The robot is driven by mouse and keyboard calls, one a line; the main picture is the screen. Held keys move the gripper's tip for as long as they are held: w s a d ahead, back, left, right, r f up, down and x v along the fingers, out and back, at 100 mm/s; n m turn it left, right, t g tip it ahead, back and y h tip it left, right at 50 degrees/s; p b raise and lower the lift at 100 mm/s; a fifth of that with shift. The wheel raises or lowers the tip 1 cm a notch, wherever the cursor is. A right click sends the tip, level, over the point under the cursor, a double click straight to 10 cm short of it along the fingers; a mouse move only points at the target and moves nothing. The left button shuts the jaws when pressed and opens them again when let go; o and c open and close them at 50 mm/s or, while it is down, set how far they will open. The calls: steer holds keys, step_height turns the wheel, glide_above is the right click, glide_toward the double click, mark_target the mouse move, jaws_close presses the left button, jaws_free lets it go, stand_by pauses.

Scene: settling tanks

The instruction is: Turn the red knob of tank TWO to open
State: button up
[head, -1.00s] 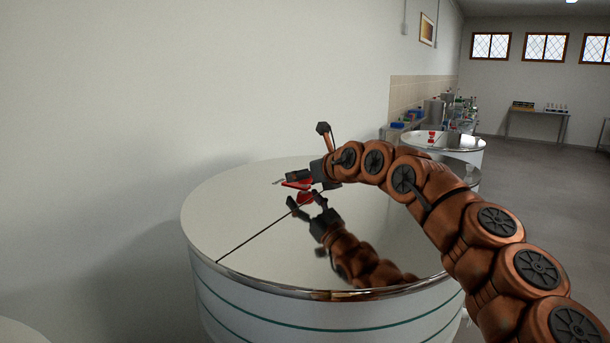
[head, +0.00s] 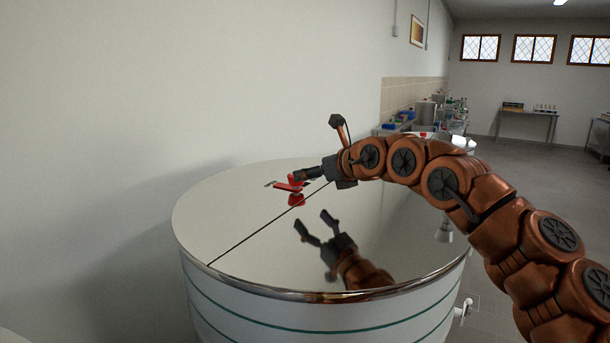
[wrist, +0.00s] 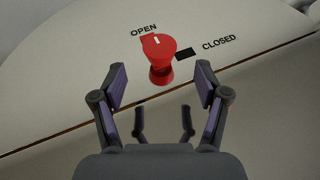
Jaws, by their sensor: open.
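The red knob (wrist: 160,58) stands on the shiny tank lid (head: 225,205), beside the wall; it also shows in the head view (head: 290,185). In the wrist view its white mark lies on the top, toward the OPEN label (wrist: 143,30) and the small red patch. The CLOSED label (wrist: 219,43) and a black patch (wrist: 184,54) lie to its right. My gripper (wrist: 160,82) is open and empty, with the knob ahead between its spread fingers, apart from them. In the head view my gripper (head: 306,173) is above the lid, right of the knob. No tank number is readable.
A dark seam (head: 245,240) crosses the lid. The white wall (head: 150,90) runs close along the tank's far left. Another tank and a bench with bottles (head: 440,110) stand farther back. Grey floor (head: 520,165) is free at the right.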

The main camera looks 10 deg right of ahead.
steer(key=shift+v, duration=2.2)
